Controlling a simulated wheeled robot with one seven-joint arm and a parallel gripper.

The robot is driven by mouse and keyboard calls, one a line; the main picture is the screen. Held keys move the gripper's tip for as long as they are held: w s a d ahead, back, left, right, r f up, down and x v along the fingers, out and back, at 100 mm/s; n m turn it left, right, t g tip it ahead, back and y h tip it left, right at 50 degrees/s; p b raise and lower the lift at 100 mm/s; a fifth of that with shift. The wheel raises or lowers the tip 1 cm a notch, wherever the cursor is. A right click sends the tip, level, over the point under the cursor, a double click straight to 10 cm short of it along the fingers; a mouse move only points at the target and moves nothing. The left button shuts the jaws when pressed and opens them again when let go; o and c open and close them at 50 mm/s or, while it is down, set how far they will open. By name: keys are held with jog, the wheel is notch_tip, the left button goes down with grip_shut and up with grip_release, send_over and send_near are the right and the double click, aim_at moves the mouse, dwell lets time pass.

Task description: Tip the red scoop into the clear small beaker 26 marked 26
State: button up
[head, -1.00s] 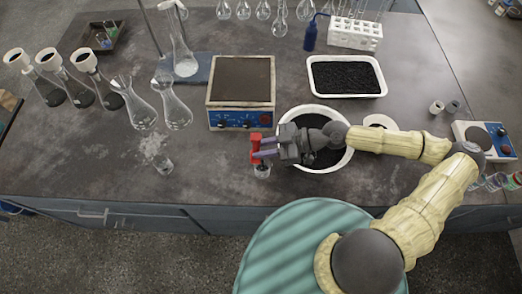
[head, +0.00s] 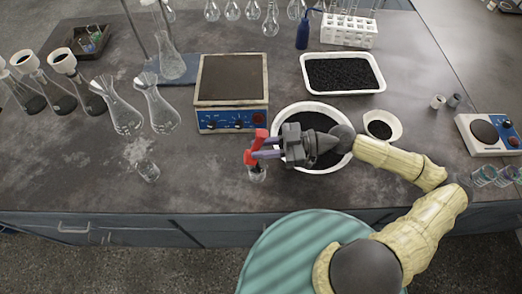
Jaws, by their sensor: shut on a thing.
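My gripper (head: 264,147) is shut on the red scoop (head: 261,135) in the head view. The scoop looks tilted and is held above the bench, left of the large white bowl. A small clear beaker (head: 258,174) stands on the bench just below the scoop, partly hidden by the scoop and the gripper. I cannot read a mark on either beaker. What the scoop holds cannot be seen.
The white bowl (head: 282,116) of black grains lies under my gripper and wrist. A hotplate (head: 231,78) stands behind, and a white tray (head: 306,78) of black grains is behind right. Glass flasks (head: 122,112) stand at left. The front bench between the two beakers is clear.

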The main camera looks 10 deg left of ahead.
jog(key=shift+d+b, duration=0.2)
jog(key=shift+b, duration=0.2)
jog(key=h+p, duration=0.1)
jog(key=p, duration=0.1)
jog(key=a+r+h+p, duration=0.1)
jog(key=p, duration=0.2)
jog(key=a+h+p, duration=0.1)
jog(key=p, duration=0.2)
jog(key=shift+s+a+r+t, duration=0.15)
jog(key=shift+s+r+t, duration=0.15)
jog(key=shift+t, duration=0.1)
jog(key=shift+a+f, duration=0.1)
jog(key=shift+f, duration=0.05)
jog(key=shift+h+p, duration=0.3)
